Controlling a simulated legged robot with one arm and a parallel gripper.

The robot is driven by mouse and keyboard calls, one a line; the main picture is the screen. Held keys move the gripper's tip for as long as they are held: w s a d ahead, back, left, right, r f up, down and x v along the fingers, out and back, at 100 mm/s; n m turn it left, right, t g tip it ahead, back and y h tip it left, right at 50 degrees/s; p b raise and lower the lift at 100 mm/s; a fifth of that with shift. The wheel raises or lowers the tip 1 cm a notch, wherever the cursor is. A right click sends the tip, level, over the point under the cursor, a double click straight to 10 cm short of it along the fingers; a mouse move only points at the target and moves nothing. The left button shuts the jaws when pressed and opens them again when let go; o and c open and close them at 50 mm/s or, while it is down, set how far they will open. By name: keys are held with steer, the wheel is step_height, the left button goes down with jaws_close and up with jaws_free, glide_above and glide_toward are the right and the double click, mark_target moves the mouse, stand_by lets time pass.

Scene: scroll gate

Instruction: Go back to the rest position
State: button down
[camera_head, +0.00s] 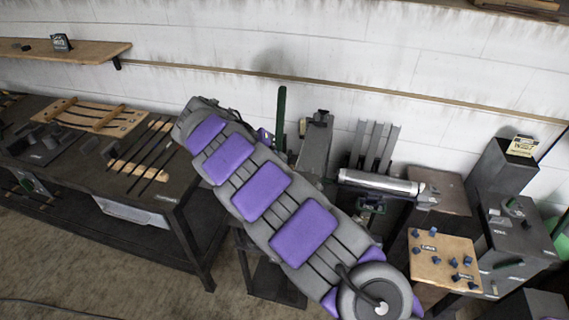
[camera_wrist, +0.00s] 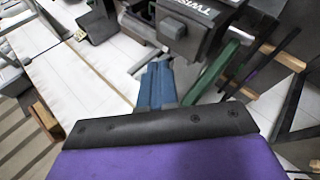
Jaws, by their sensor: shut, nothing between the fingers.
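My arm, grey with purple pads, crosses the middle of the head view from lower right to upper left. It hides what lies behind it, and my gripper's fingers cannot be made out there. In the wrist view my gripper (camera_wrist: 155,84) shows as blue fingers beyond a black plate and purple cover. It is shut and holds nothing. A green post (camera_wrist: 212,72) stands just to its right, apparently apart from it; it also shows in the head view (camera_head: 282,118). A dark box marked "TWIST" (camera_wrist: 188,30) is above the fingers in the wrist view.
A dark workbench (camera_head: 62,181) with a wooden rack (camera_head: 95,116) and rods is at left. At right are a metal cylinder (camera_head: 380,183), a wooden board with blue knobs (camera_head: 443,262) and dark boxes (camera_head: 520,235). A wooden shelf (camera_head: 85,51) hangs upper left. Floor is open at lower left.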

steer(key=shift+a+r, duration=1.5)
steer(key=shift+a, duration=0.85)
steer(key=s+d+r+m+g, duration=0.1)
steer(key=s+d+r, duration=0.2)
steer(key=d, duration=0.3)
steer(key=s+d+r+g, duration=0.1)
steer(key=s+d+r, duration=0.1)
steer(key=d, duration=0.5)
steer(key=s+d+r+m+g+y+b, duration=0.1)
steer(key=s+d+g+y+b, duration=0.1)
steer(key=s+d, duration=0.85)
steer(key=s+a+f+y+b, duration=0.1)
steer(key=s+a+f+y, duration=0.1)
steer(key=s, duration=0.7)
steer(key=s+a+f+n+y+b, duration=0.1)
steer(key=s+f, duration=0.4)
steer(key=s, duration=0.5)
steer(key=s+a+f+y+b, duration=0.1)
steer(key=s+f+y, duration=0.3)
steer(key=s, duration=0.5)
steer(key=shift+s+a+f+n, duration=0.15)
steer(key=shift+s+a+n, duration=0.25)
steer(key=shift+a, duration=0.4)
